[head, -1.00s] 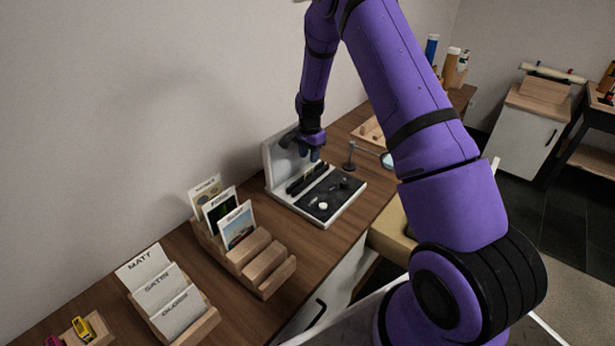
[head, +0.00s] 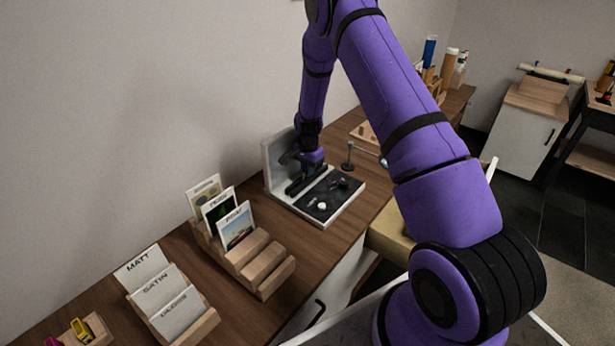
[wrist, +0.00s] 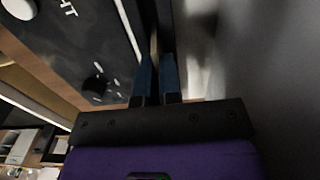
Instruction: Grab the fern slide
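My gripper (head: 296,191) is down at the black slotted strip of a white-and-black stand (head: 338,214) against the wall. In the wrist view its two blue fingers (wrist: 157,75) point down close together with a narrow gap. A thin strip shows between and beyond them, but I cannot tell if they hold anything. Three picture cards stand in a wooden rack left of the stand: a pale back one (head: 204,192), a dark green middle one (head: 219,206) and a landscape front one (head: 236,227). Their labels are too small to read surely, so I cannot tell which is the fern slide.
A second wooden rack (head: 205,327) holds cards marked MATT, SATIN and GLOSS. A small wooden holder (head: 98,327) with a yellow item is at the lower left. A small metal post (head: 348,158) stands right of the stand. The wall is close behind.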

